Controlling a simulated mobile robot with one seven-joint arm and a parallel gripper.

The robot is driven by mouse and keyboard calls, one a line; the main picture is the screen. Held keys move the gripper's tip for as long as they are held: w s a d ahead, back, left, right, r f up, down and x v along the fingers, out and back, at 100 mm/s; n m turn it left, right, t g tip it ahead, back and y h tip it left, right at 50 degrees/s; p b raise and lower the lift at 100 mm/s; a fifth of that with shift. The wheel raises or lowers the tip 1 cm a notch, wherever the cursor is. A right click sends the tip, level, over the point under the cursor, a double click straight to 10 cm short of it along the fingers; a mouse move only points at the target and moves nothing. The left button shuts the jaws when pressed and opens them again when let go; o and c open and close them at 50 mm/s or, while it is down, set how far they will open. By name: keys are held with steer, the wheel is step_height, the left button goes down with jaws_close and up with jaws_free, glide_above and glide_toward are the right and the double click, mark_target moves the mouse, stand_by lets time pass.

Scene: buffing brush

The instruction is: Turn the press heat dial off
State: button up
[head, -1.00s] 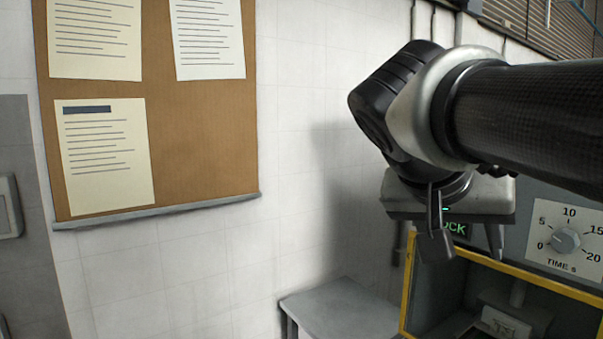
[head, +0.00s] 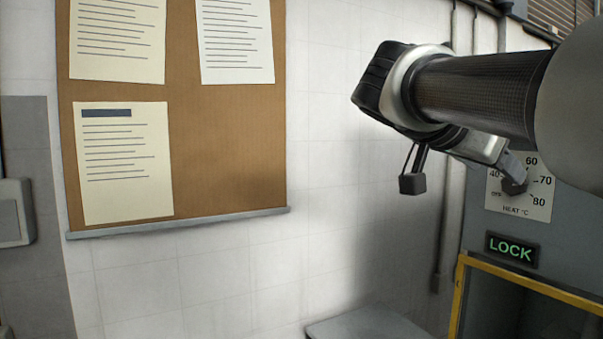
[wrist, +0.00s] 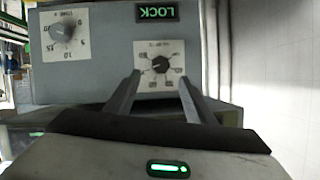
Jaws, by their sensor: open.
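The heat dial (head: 513,187) is a dark knob on a white plate marked HEAT °C, on the grey press front at the right of the head view. In the wrist view the dial (wrist: 160,65) appears upside down, between and beyond my fingertips. My gripper (head: 463,176) is open and empty, its two fingers spread. In the head view one finger overlaps the top of the dial and the other hangs to the left. In the wrist view my gripper (wrist: 160,78) points at the dial plate. I cannot tell the pointer's exact setting.
A lit green LOCK sign (head: 511,249) sits below the dial plate. A yellow frame (head: 530,287) edges the press opening. The time dial (wrist: 62,28) is beside it in the wrist view. A grey surface (head: 370,325) stands below; a notice board (head: 235,150) hangs left.

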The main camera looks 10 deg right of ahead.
mark_target(511, 183)
steer(key=x, duration=0.9)
steer(key=shift+p, duration=0.35)
steer(key=shift+a, duration=0.15)
steer(key=c, duration=1.1)
steer(key=shift+o, duration=0.2)
